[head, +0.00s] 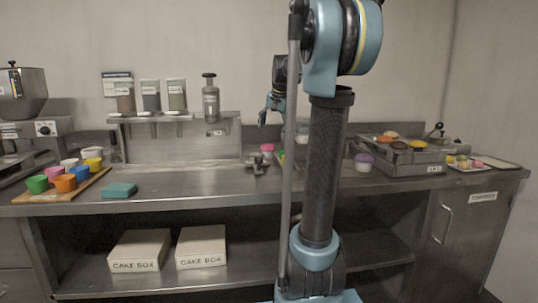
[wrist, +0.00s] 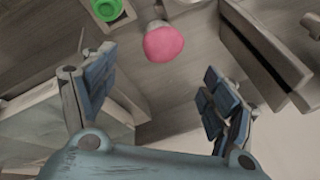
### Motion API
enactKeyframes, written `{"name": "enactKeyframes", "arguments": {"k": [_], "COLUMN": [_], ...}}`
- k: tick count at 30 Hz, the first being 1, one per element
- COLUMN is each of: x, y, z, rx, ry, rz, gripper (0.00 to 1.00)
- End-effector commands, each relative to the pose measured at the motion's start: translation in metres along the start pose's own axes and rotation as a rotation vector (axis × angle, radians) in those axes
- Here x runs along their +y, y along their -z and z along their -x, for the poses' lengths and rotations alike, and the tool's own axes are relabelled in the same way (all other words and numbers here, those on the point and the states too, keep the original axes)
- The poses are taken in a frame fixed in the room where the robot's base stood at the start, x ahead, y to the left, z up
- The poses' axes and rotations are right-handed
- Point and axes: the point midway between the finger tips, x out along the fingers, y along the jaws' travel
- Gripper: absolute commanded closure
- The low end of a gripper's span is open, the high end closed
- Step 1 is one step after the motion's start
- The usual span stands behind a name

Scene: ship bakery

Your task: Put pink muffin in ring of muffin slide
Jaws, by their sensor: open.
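The pink muffin (wrist: 163,43) shows in the wrist view at the upper middle, its pink top toward the camera. In the head view a pink top (head: 267,148) shows at the back of the counter, left of my arm's column. My gripper (wrist: 155,92) is open and empty, with the muffin beyond its fingertips and between their lines. In the head view my gripper (head: 267,112) hangs above the counter, apart from the pink top. I cannot tell for sure which thing is the muffin slide or its ring; a small metal fixture (head: 258,164) stands just in front of the pink top.
A green round thing (wrist: 107,8) lies left of the muffin in the wrist view. A purple-topped muffin (head: 364,162) stands right of my arm. A metal tray stand (head: 432,169) holds baked goods at right. Coloured cups and a teal block (head: 119,190) are at left.

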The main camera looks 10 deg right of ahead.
Motion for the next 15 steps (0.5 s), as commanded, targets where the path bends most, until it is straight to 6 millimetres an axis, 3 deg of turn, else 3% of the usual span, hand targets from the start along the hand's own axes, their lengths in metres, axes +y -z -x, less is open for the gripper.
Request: {"name": "enactKeyframes", "arguments": {"k": [9, 15], "x": [0.002, 0.003], "y": [0.002, 0.001], "z": [-0.051, -0.063], "rx": [0.001, 0.001], "ry": [-0.001, -0.002], "rz": [-0.003, -0.003], "gripper": [0.22, 0.22]}}
